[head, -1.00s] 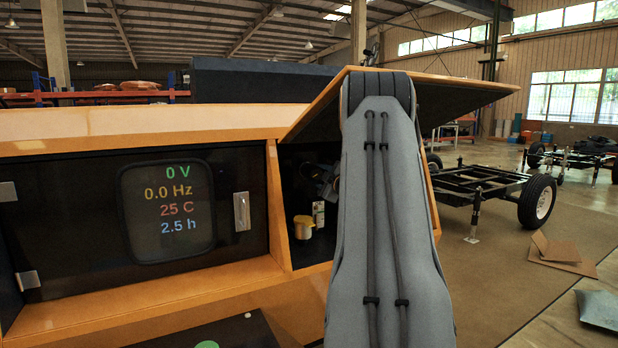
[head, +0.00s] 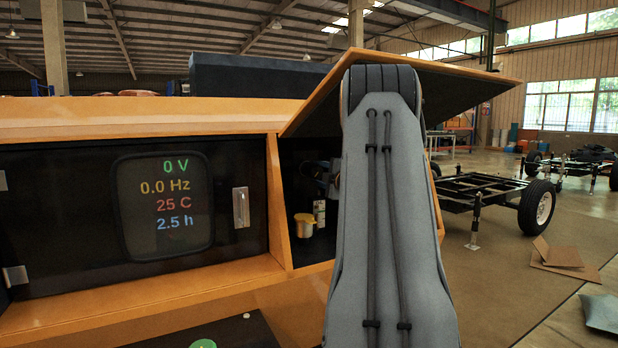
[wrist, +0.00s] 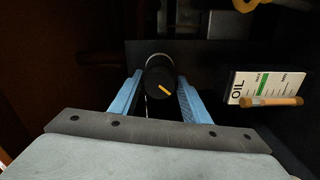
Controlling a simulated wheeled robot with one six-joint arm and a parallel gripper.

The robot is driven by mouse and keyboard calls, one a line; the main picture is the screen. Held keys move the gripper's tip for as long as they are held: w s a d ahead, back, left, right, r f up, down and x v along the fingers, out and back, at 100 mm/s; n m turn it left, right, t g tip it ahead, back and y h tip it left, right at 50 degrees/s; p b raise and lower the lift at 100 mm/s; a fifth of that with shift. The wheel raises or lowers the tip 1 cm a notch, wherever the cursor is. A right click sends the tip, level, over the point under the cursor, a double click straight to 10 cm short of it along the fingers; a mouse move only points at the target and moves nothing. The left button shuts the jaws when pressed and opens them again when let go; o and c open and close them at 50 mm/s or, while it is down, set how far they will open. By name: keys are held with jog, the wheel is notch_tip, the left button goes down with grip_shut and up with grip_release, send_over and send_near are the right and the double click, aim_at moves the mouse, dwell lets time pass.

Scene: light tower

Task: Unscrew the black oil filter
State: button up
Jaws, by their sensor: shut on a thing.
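The black oil filter (wrist: 160,84) shows in the wrist view as a dark cylinder with a yellow mark on its near end. A pale metal ring is behind it at its far end. My gripper (wrist: 158,88) has its two blue fingers on either side of the filter, shut on it.
An oil label (wrist: 262,86) and a tan-handled part (wrist: 272,101) are right of the filter. A yellow-capped part (head: 303,225) stands in the compartment. The raised hatch (head: 450,85) hangs over my arm. A display (head: 165,205) is at left.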

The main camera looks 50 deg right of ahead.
jog(key=shift+s+d+r+n, duration=0.1)
jog(key=shift+d+r+n, duration=0.1)
jog(key=shift+n, duration=0.1)
jog(key=shift+f+b, duration=0.1)
jog(key=shift+b, duration=0.45)
jog(key=shift+n+b, duration=1)
jog(key=shift+b, duration=0.2)
jog(key=n+b, duration=0.2)
jog(key=shift+b, duration=0.4)
jog(key=shift+n+b, duration=0.5)
jog(key=shift+n+b, duration=0.3)
jog(key=shift+b, duration=0.1)
jog(key=shift+b, duration=0.4)
